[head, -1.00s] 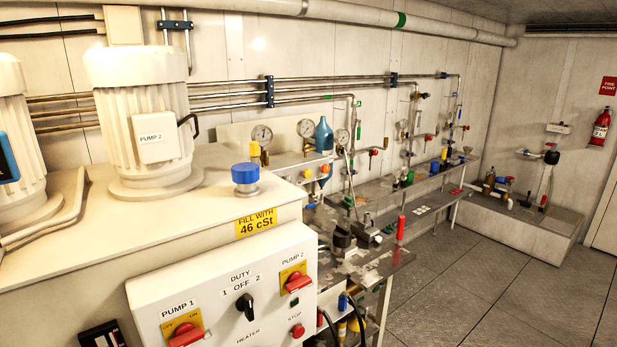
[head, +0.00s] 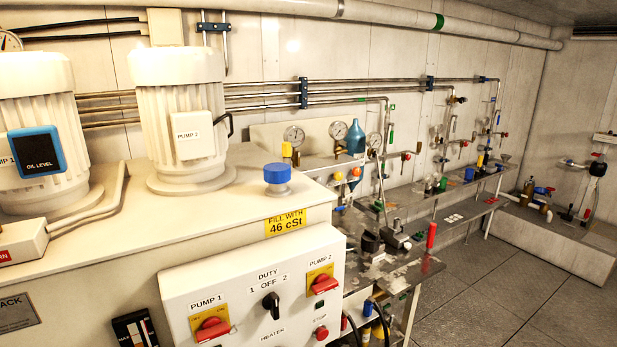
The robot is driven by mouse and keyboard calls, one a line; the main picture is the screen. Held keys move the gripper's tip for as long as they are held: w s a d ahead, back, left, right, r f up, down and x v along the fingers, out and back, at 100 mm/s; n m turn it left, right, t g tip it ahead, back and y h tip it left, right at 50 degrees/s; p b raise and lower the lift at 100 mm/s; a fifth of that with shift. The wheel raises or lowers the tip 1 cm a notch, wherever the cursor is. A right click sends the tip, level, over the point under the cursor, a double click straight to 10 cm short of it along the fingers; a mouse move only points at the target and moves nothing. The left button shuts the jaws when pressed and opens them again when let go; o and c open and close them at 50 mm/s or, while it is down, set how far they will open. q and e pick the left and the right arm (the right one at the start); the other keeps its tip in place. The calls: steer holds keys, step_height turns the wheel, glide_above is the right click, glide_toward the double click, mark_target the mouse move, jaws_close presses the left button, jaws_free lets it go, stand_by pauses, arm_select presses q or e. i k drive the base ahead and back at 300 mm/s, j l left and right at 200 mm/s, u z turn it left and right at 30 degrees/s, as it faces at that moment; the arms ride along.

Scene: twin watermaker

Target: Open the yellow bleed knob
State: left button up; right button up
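Several small yellow parts are in the head view, and I cannot tell for sure which is the bleed knob. A yellow cylindrical piece (head: 286,149) stands beside the left pressure gauge (head: 294,135) on the bench behind the tank. A small yellow-orange round knob (head: 339,176) sits lower on the panel to its right, beside an orange-red one (head: 355,171). All are too small to read any marking or position. Neither of my grippers is in view.
The white pump unit with its control panel (head: 250,290) fills the left foreground, with a blue cap (head: 277,175) on top. A workbench (head: 420,275) with valves runs along the back wall. The grey floor (head: 500,290) is clear at right.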

mark_target(338, 175)
steer(key=l+u, duration=0.2)
steer(key=u, duration=0.2)
steer(key=i+l+u, duration=0.1)
steer(key=l+u, duration=0.15)
steer(key=u, duration=0.2)
steer(key=l+u, duration=0.2)
steer(key=u, duration=0.2)
steer(key=l+u, duration=0.2)
steer(key=l, duration=0.15)
steer(key=k+l+u, duration=0.2)
steer(key=l+u, duration=0.15)
steer(key=l, duration=0.3)
steer(key=k+l, duration=0.15)
steer(key=l, duration=0.2)
steer(key=k+l+u, duration=0.1)
steer(key=l, duration=0.25)
steer(key=k+l, duration=0.2)
steer(key=l, duration=0.15)
steer(key=u, duration=0.05)
